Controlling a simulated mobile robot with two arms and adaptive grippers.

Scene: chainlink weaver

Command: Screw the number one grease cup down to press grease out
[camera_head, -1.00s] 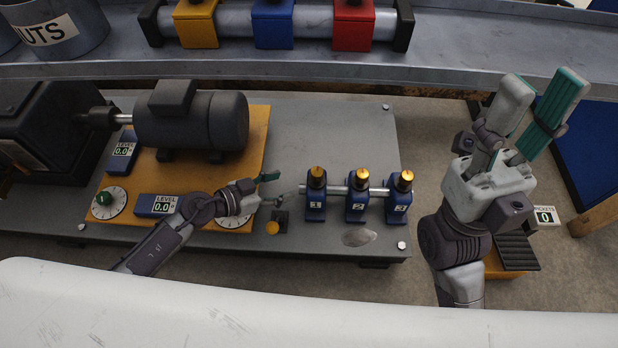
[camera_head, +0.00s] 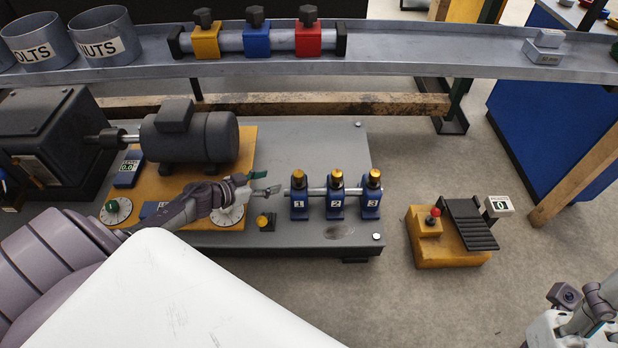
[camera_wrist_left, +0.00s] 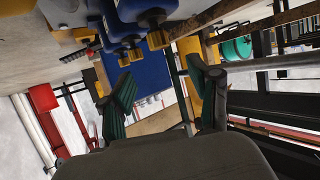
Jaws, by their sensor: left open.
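The number one grease cup (camera_head: 298,176) is a brass-coloured cap on the blue block marked 1 (camera_head: 299,205), leftmost of three on a shaft. Cups two (camera_head: 337,175) and three (camera_head: 374,175) stand to its right. My left gripper (camera_head: 264,182) is open and empty, just left of cup one and apart from it. In the left wrist view the teal-padded fingers (camera_wrist_left: 165,95) are spread, and the nearest brass cap (camera_wrist_left: 158,40) shows above the gap between them. My right gripper's body (camera_head: 585,315) shows at the lower right corner; its fingers are out of view.
A yellow button (camera_head: 264,221) and a dial (camera_head: 227,216) sit below my left gripper. A motor (camera_head: 190,138) stands behind on the orange plate. A grey shelf (camera_head: 430,62) runs across the back.

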